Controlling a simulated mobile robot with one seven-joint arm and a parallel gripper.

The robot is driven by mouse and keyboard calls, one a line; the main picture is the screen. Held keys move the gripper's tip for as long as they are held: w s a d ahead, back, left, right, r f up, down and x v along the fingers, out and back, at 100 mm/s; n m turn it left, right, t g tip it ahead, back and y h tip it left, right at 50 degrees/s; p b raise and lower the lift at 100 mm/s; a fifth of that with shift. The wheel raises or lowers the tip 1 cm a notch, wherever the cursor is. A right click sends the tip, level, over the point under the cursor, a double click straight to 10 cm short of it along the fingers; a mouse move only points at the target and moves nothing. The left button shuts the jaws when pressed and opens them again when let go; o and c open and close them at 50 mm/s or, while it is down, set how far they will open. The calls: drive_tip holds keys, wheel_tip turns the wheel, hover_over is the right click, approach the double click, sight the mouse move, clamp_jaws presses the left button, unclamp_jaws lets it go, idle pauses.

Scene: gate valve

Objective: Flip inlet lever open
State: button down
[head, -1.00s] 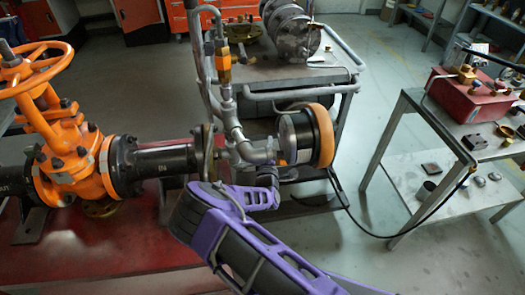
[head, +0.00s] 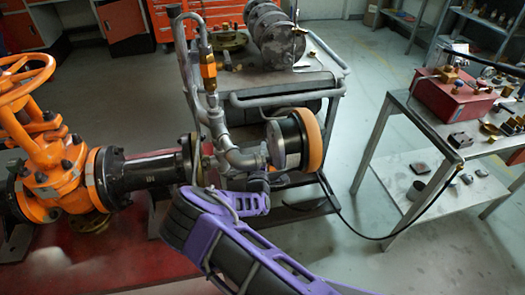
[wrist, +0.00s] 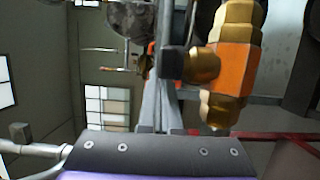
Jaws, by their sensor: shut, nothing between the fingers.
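The inlet pipework (head: 235,150) rises beside the black flanged pipe, with an orange and brass fitting (head: 208,68) on its upright tube. The same orange fitting (wrist: 235,72) is close up at the right of the wrist view, between brass nuts. I cannot clearly pick out the inlet lever in either view. My gripper (wrist: 163,90) is shut and empty, its grey fingers pointing up the picture, left of the orange fitting. I cannot tell whether they touch anything. In the head view my purple wrist is below the pipework, and the fingertips are not clear.
An orange gate valve (head: 55,165) stands at the left on the red bench (head: 110,255). A round gauge-like body with an orange rim (head: 308,140) sticks out right of the pipework. A grey cart (head: 335,62) stands behind. A table with a red box (head: 447,97) is at the right.

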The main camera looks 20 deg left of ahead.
drive_tip(key=shift+w+d+m+h+b, duration=0.1)
drive_tip(key=shift+w+m+h+b, duration=0.15)
drive_tip(key=shift+m+h+b, duration=0.4)
drive_tip(key=shift+w+d+m+h, duration=0.45)
drive_tip(key=shift+w+d+h, duration=0.1)
drive_tip(key=shift+h, duration=0.5)
drive_tip(key=shift+w+d, duration=0.1)
drive_tip(key=s+a+b, duration=0.1)
drive_tip(key=s+a, duration=0.3)
drive_tip(key=s, duration=0.6)
drive_tip(key=shift+s+a, duration=0.25)
drive_tip(key=shift+s, duration=0.15)
